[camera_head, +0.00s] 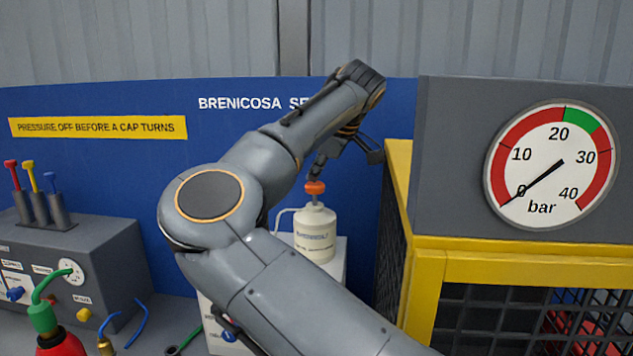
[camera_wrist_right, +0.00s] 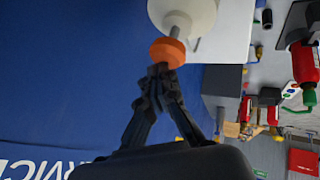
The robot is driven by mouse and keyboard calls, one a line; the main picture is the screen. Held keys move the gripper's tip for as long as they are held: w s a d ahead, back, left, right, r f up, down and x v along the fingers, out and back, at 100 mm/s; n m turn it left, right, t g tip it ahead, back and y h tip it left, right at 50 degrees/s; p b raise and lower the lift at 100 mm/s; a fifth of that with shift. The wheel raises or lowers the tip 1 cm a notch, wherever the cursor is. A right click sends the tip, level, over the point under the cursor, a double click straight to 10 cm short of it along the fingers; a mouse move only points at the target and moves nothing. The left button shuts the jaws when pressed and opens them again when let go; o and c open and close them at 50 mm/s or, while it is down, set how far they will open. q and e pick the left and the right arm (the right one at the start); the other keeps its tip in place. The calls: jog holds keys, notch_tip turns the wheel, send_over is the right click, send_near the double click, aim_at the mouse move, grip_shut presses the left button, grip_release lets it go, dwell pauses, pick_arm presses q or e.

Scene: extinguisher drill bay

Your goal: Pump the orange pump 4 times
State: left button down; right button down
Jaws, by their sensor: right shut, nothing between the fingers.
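The orange pump head (camera_head: 315,188) sits on top of a white bottle (camera_head: 315,234) that stands upright on a pale box. In the right wrist view the orange pump head (camera_wrist_right: 167,52) shows with a short grey stem between it and the white bottle (camera_wrist_right: 183,14). My right gripper (camera_head: 318,166) is right above the pump head, pointing down. In the wrist view its fingertips (camera_wrist_right: 159,72) are together and at the top of the orange head; whether they touch it I cannot tell. They hold nothing. My left gripper is not in view.
A yellow-framed mesh cage (camera_head: 430,280) stands close to the right of the bottle, under a pressure gauge (camera_head: 552,166) with its needle near 0. A grey unit (camera_head: 100,264) with coloured handles and a red cylinder (camera_head: 62,343) stand at the left. A blue panel (camera_head: 120,180) is behind.

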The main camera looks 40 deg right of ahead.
aim_at(316, 184)
jog(key=shift+f+b, duration=0.3)
jog(key=shift+f, duration=0.35)
jog(key=shift+r, duration=0.1)
jog(key=shift+r+p, duration=0.3)
jog(key=shift+r, duration=0.2)
dwell(0.3)
notch_tip(316, 184, up, 6)
jog(key=p, duration=0.4)
jog(key=shift+r+p, duration=0.1)
jog(key=shift+p, duration=0.25)
dwell(1.7)
